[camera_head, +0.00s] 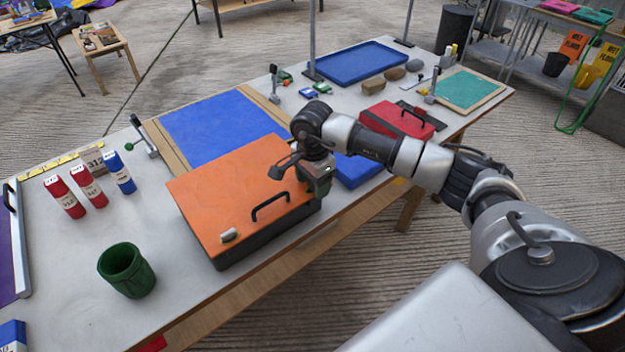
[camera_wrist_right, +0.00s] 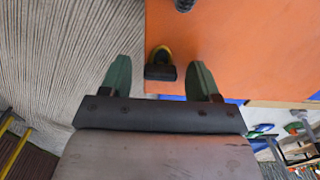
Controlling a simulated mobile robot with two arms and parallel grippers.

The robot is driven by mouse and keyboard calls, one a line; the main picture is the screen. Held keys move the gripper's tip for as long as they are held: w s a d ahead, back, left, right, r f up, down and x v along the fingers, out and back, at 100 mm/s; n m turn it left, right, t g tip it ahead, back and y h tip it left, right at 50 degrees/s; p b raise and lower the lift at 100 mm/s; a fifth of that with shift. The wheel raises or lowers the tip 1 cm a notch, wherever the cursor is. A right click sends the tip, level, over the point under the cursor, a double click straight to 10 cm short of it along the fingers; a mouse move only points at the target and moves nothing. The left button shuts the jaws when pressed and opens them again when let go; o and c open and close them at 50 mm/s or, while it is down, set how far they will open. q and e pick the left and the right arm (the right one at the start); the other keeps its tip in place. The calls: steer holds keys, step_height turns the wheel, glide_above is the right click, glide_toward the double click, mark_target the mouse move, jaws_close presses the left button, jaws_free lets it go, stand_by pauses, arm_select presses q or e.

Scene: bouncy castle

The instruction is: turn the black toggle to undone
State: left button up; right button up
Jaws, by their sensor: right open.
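An orange-lidded box (camera_head: 225,195) with a black arched handle (camera_head: 270,206) stands on the table's front edge. In the right wrist view, a black toggle (camera_wrist_right: 160,72) with a yellow rim sits at the edge of the orange lid. It lies between the two green fingertips, with a gap on either side. My right gripper (camera_head: 303,178) is open, at the right end of the box, and hides the toggle in the head view. A pale knob (camera_head: 229,236) sits at the lid's near-left corner. My left gripper is out of view.
A red case (camera_head: 398,121) and a blue item (camera_head: 358,170) are right of the box, partly behind my arm. A green cup (camera_head: 126,270) and red and blue tubes (camera_head: 88,186) stand left. A blue panel (camera_head: 222,128) lies behind.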

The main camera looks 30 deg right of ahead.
steer(key=c, duration=0.9)
steer(key=shift+c, duration=0.2)
steer(key=m+b, duration=0.1)
steer(key=m, duration=0.3)
steer(key=m+b, duration=0.1)
steer(key=m, duration=0.3)
steer(key=shift+m, duration=0.3)
steer(key=m+b, duration=0.1)
steer(key=m, duration=0.8)
steer(key=shift+r, duration=0.1)
steer(key=shift+m, duration=0.3)
